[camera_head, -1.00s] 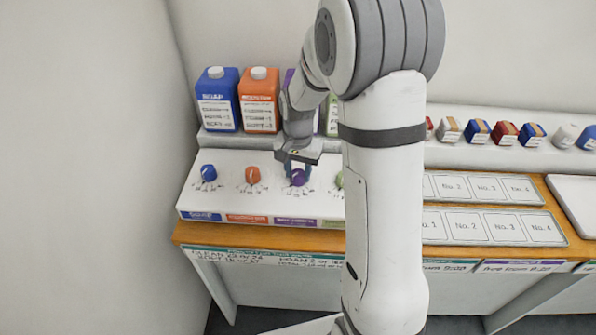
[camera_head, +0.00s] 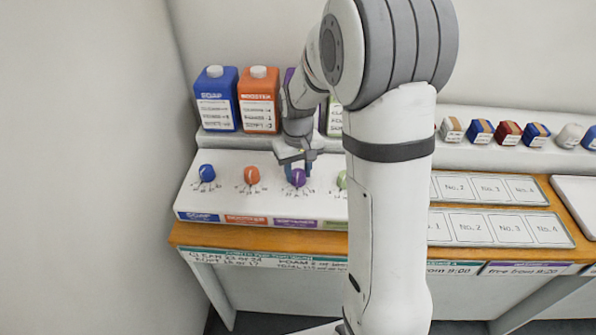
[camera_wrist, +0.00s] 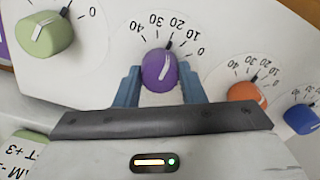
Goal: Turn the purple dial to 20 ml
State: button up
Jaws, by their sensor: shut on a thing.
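The purple dial (camera_head: 298,178) is on the white sloping panel, third from the left in the head view. It also shows in the wrist view (camera_wrist: 158,74), with a white line on its face and a scale from 0 to 40 around it. A black mark at its edge lies near the 20 and 10 figures; I cannot tell the exact setting. My gripper (camera_head: 295,170) points down at the dial. In the wrist view, its two blue fingers (camera_wrist: 159,68) are shut on the dial from both sides.
An orange dial (camera_head: 252,175) and a blue dial (camera_head: 207,173) are to the left, and a green dial (camera_wrist: 44,34) is on the other side. Blue (camera_head: 217,98) and orange (camera_head: 259,100) jugs stand behind. My arm hides part of the panel.

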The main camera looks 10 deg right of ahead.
aim_at(298, 173)
jog(key=shift+n, duration=0.3)
jog(key=o, duration=1)
notch_tip(298, 173, up, 8)
jog(key=shift+f, duration=0.25)
jog(key=shift+r, duration=0.2)
